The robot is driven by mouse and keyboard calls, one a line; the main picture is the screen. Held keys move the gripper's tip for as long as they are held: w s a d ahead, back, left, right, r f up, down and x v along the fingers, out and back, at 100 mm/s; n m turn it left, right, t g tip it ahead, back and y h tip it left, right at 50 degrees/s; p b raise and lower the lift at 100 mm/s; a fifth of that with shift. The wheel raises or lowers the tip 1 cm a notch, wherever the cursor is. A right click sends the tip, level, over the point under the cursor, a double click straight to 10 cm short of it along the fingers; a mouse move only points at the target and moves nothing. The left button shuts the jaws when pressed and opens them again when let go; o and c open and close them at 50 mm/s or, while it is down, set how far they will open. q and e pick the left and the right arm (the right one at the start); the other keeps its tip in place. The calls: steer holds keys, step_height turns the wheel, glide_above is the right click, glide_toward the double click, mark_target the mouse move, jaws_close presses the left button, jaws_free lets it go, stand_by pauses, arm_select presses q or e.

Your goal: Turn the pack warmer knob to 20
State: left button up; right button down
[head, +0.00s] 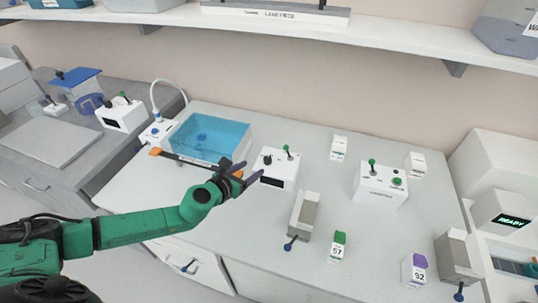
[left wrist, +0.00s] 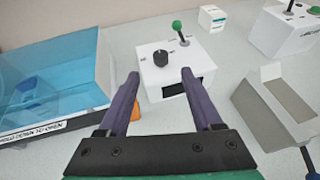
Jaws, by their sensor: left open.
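A white box with a black knob, a green-tipped lever and a dark front display (head: 278,182) stands on the bench; I take it for the pack warmer, but cannot read its label. The black knob (head: 267,159) is on its top left, and it also shows in the left wrist view (left wrist: 161,58). No knob setting or display number is readable. My left gripper (head: 252,172) is open and empty, just left of the box in the head view. In the left wrist view its purple fingers (left wrist: 160,74) point toward the box, with the knob beyond and between their tips. My right gripper is not in view.
A blue-lidded clear bath (head: 209,138) stands left of the box. A grey holder with a blue-ended lever (head: 303,216) stands to the right and nearer. Another white box with a green lever (head: 381,184) is farther right.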

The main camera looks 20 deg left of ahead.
mark_target(267, 158)
arm_select(q)
steer(key=b+x, duration=0.1)
steer(key=x, duration=1)
steer(key=shift+w+f, duration=0.2)
steer(key=shift+r, duration=0.1)
steer(key=shift+c, duration=0.4)
jaws_close()
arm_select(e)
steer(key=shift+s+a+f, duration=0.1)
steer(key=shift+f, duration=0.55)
